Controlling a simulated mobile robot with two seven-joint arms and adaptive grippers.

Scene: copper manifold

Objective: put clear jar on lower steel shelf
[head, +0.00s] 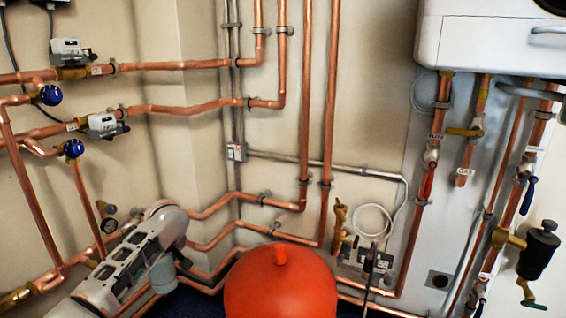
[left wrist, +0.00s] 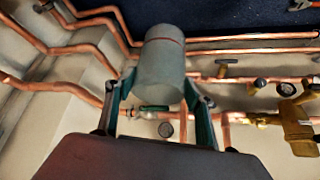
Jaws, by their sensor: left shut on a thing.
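My left gripper (left wrist: 160,100) is shut on a smooth grey-green cylinder, which I take to be the clear jar (left wrist: 164,65). One dark green finger lies on each side of the jar in the left wrist view. A thin reddish line runs across the jar near its end at the top of the picture. In the head view my left arm comes in at the lower left, but I cannot make out its fingers clearly. No steel shelf can be made out in either view. My right gripper is not in view.
Copper pipes (head: 190,65) run along the walls, with blue-handled valves (head: 50,95) at the left. A red tank (head: 281,285) stands at the bottom centre, close to my left arm. A white boiler (head: 490,45) hangs at the upper right.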

